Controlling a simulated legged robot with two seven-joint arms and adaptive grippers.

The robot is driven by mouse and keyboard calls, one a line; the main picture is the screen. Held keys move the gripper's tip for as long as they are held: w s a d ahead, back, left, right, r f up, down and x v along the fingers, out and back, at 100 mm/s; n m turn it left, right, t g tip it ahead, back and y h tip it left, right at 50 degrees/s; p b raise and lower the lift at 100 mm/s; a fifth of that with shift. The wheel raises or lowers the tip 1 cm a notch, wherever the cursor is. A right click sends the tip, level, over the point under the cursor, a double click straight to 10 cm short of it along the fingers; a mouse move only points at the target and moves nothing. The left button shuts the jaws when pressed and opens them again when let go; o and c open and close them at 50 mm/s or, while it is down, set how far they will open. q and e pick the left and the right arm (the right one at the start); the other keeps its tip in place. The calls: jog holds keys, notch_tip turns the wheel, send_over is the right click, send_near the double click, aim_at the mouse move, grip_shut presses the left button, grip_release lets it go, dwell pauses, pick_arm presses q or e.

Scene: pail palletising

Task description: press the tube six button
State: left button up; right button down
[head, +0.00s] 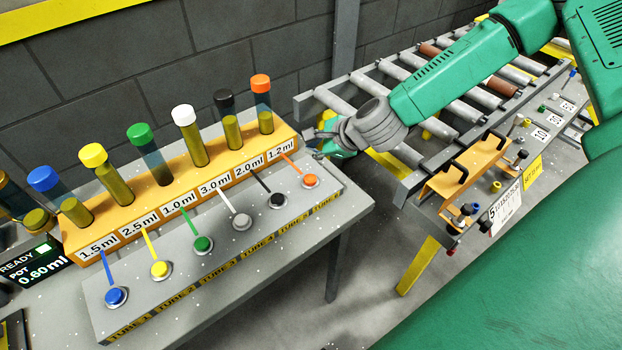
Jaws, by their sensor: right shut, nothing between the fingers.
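The tube six button (310,181) is orange and sits at the right end of the grey button panel (185,287). An orange line links it to the 1.2ml label (281,150). The tube above that label (264,118) has an orange cap and yellowish liquid low inside. My right gripper (312,140) is shut and empty, beside the right end of the orange tube rack (190,190). In the picture it is above the orange button and apart from it. My left gripper is not in view.
Blue, yellow, green, white and black buttons line the panel left of the orange one. A display (32,262) at the left reads READY and 0.60ml. A roller conveyor (440,100) lies under my right arm. Open floor shows between the table and conveyor.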

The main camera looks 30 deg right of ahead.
aim_at(310, 178)
notch_tip(310, 178, down, 3)
jog(key=shift+d+b, duration=0.1)
jog(key=shift+b, duration=0.85)
jog(key=f+b, duration=0.1)
jog(key=a+f+b, duration=0.1)
jog(key=f+b, duration=0.2)
jog(key=shift+a, duration=0.25)
jog(key=shift+d+f, duration=0.15)
jog(key=shift+d, duration=0.5)
jog(key=shift+a, duration=0.55)
jog(key=shift+d, duration=0.4)
jog(key=shift+a, duration=0.1)
jog(key=shift+a+f+b, duration=0.2)
jog(key=shift+a+b, duration=0.1)
jog(key=shift+a, duration=0.15)
jog(key=shift+d+f, duration=0.15)
jog(key=shift+d, duration=0.1)
